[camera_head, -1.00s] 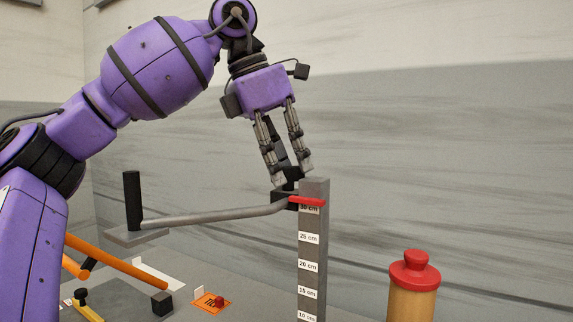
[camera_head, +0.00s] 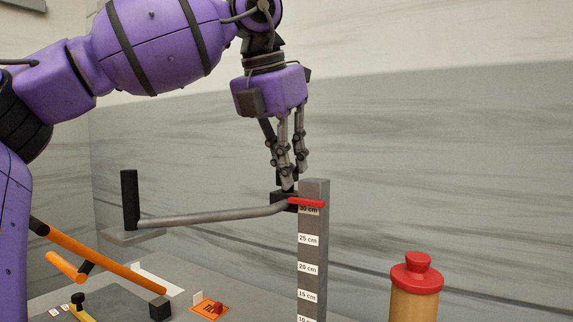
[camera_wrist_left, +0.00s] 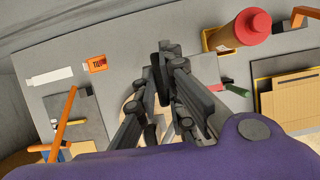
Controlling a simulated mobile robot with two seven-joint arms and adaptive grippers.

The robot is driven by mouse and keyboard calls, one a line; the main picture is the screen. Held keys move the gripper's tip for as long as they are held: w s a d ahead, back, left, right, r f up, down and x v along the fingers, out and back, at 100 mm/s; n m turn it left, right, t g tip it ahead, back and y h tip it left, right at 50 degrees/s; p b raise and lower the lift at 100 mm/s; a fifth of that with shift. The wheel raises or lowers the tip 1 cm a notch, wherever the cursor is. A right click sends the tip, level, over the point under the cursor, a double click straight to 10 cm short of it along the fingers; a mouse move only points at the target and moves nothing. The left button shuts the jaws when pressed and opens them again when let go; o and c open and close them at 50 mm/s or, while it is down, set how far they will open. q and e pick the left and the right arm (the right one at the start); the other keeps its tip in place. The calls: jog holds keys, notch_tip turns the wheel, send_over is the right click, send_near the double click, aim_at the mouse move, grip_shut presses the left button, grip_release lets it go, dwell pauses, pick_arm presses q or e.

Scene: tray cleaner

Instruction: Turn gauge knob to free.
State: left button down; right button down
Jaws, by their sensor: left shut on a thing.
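The height gauge is a grey post (camera_head: 312,250) with centimetre labels. A red marker (camera_head: 307,203) sits at the 30 cm label. A black slider block (camera_head: 284,202) is at the post's left side, near the top, with a long grey arm (camera_head: 215,217) reaching left. The small dark gauge knob (camera_head: 287,187) is on top of the block, partly covered by my fingers. My left gripper (camera_head: 289,176) points down from above and is shut on the knob. In the left wrist view its fingers (camera_wrist_left: 168,55) are close together and the knob cannot be made out. My right gripper is not in view.
A black upright handle (camera_head: 130,200) stands at the grey arm's left end. A tan cylinder with a red cap (camera_head: 415,272) stands right of the post. An orange tag (camera_head: 208,307), orange bars (camera_head: 105,263) and a black cube (camera_head: 160,308) are lower left.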

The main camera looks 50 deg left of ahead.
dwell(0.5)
pick_arm(q)
jog(key=c, duration=1.9)
grip_release()
jog(key=shift+c, duration=0.2)
jog(key=shift+o, duration=0.5)
